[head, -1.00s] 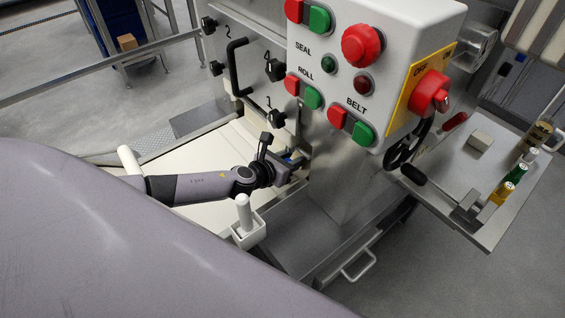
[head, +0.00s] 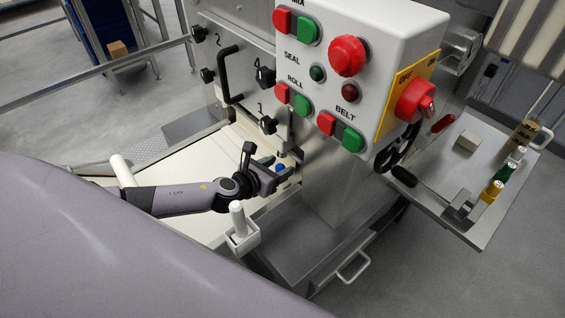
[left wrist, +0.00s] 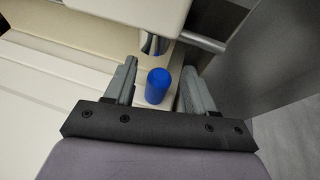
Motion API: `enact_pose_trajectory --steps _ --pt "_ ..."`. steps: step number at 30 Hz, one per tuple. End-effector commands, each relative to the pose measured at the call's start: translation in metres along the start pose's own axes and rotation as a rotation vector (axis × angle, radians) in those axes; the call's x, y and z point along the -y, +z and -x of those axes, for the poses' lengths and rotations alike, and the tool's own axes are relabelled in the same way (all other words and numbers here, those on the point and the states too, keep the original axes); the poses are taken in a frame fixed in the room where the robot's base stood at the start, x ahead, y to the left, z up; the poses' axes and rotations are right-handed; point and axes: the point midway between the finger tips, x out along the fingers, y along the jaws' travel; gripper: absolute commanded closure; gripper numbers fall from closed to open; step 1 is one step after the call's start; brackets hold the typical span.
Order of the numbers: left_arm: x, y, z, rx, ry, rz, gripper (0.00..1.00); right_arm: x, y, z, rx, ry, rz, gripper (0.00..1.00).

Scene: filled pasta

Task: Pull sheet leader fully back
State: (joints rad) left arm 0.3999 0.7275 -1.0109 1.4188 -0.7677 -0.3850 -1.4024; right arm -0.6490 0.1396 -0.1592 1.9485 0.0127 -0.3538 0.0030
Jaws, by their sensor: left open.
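My left gripper (head: 281,170) is open over the cream bed beside the machine's steel housing. In the left wrist view its two grey fingers (left wrist: 159,70) stand either side of an upright blue cylinder (left wrist: 157,86), with gaps showing on both sides. The same blue piece shows small between the fingers in the head view (head: 280,168). It stands on a narrow cream strip (left wrist: 178,58). A cream sheet-like surface (head: 185,165) lies under and left of my arm; I cannot tell where the sheet leader's edge is. My right gripper is not in view.
The control box (head: 365,60) with red and green buttons overhangs to the right. A black handle (head: 232,75) and several knobs are on the steel panel behind. A white post (head: 237,218) in a holder stands close in front of my left wrist. A side shelf (head: 465,165) holds bottles.

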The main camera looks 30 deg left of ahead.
Motion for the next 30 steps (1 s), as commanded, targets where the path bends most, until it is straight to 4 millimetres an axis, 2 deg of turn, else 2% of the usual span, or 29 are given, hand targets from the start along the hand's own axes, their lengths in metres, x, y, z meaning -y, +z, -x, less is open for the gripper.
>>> enact_pose_trajectory --steps 3,10,30 --pt "-0.001 0.0 0.018 -0.002 0.0 -0.001 0.45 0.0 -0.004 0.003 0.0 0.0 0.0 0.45" --pt "0.0 0.0 0.037 -0.001 0.0 -0.001 0.45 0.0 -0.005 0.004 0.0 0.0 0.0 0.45" --pt "-0.002 0.003 0.04 0.004 0.0 0.005 0.45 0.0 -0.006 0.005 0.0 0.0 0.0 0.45"
